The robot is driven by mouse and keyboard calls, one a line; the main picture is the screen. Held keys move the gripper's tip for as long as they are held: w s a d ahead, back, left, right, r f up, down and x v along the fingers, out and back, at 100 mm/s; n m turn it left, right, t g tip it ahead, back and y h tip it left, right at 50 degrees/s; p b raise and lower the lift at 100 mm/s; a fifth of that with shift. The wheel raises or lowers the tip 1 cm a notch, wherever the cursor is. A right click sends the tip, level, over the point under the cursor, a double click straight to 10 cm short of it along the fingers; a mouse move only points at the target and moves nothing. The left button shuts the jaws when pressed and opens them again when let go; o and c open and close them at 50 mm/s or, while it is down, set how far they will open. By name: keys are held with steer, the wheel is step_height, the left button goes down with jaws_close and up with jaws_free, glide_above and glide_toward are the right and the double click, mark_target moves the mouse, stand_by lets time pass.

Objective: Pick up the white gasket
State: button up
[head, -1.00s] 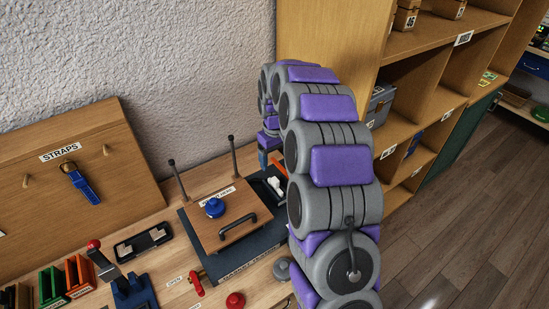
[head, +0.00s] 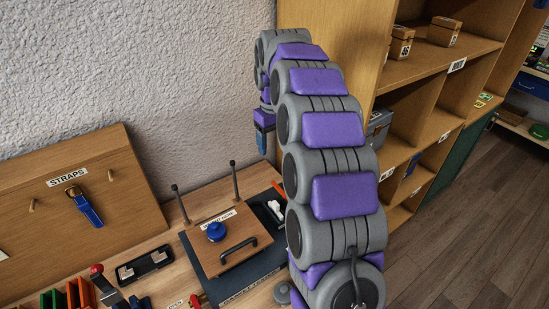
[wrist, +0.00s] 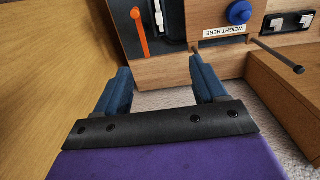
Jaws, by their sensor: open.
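A small white piece (head: 275,208), which may be the white gasket, lies in a dark tray right of the wooden lidded box. A white piece also shows in the dark tray in the wrist view (wrist: 173,12), at the top; its exact shape is unclear. My gripper (wrist: 162,78) is open and empty, its two blue fingers apart with grey wall between them. In the head view my gripper (head: 264,138) is raised above the bench's back right, beyond the tray, partly hidden by my arm.
A wooden lid with a blue knob (head: 217,231), a black handle and two upright posts stands left of the tray. An orange tool (wrist: 139,35) lies beside the tray. A straps board (head: 85,205) is at left. Wooden shelves (head: 420,100) stand close at right.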

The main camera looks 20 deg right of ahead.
mark_target(275, 203)
steer(key=f, duration=1.5)
steer(key=f+b, duration=0.1)
steer(key=f, duration=0.6)
steer(key=shift+s+d+f, duration=0.2)
steer(key=shift+s+d, duration=0.15)
steer(key=shift+s, duration=0.05)
steer(key=c, duration=0.4)
steer(key=shift+a+f+b, duration=0.15)
steer(key=shift+f+b, duration=0.15)
steer(key=shift+f, duration=1.1)
steer(key=shift+a+f+b, duration=0.1)
steer(key=shift+f+b, duration=0.2)
steer(key=shift+f, duration=1.05)
